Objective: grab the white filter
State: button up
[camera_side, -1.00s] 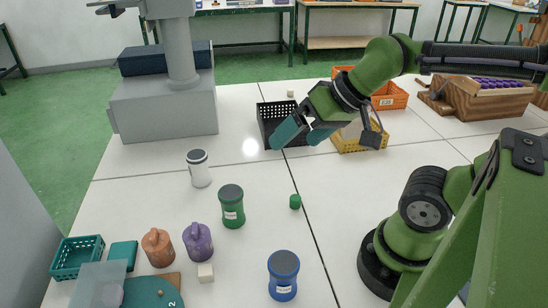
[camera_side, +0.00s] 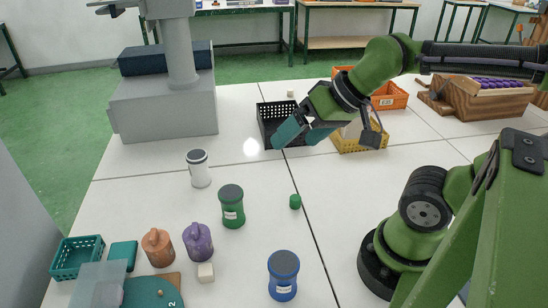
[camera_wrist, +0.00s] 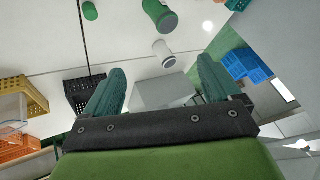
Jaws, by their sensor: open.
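The white filter (camera_side: 199,170), a white canister with a dark lid, stands upright on the table left of centre in the side view. It also shows in the wrist view (camera_wrist: 162,50), at the top centre beyond my fingertips. My gripper (camera_side: 301,135) is open and empty, with teal fingers apart. It hangs above the table by the black crate, to the right of the filter and clear of it. In the wrist view my gripper (camera_wrist: 160,75) shows its two fingers spread wide.
A green jar (camera_side: 231,207) stands close to the filter's lower right. A black crate (camera_side: 268,124) and yellow crate (camera_side: 347,143) lie behind my gripper.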

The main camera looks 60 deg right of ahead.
jog(key=w+a+f+m+g+y, duration=0.2)
jog(key=w+a+f+m+y, duration=0.1)
jog(key=w+a+m+y, duration=0.85)
jog(key=m+t+h, duration=0.8)
jog(key=m+t, duration=0.4)
jog(key=m, duration=0.5)
send_over(208, 171)
jog(key=w+a, duration=0.1)
notch_tip(208, 171, down, 12)
jog(key=shift+r, duration=0.15)
jog(key=f, duration=0.8)
jog(key=shift+w+d, duration=0.1)
jog(key=shift+d, duration=0.25)
jog(key=shift+r+x, duration=0.1)
jog(key=shift+x, duration=0.7)
jog(key=shift+r+x, duration=0.15)
jog(key=shift+x, duration=0.6)
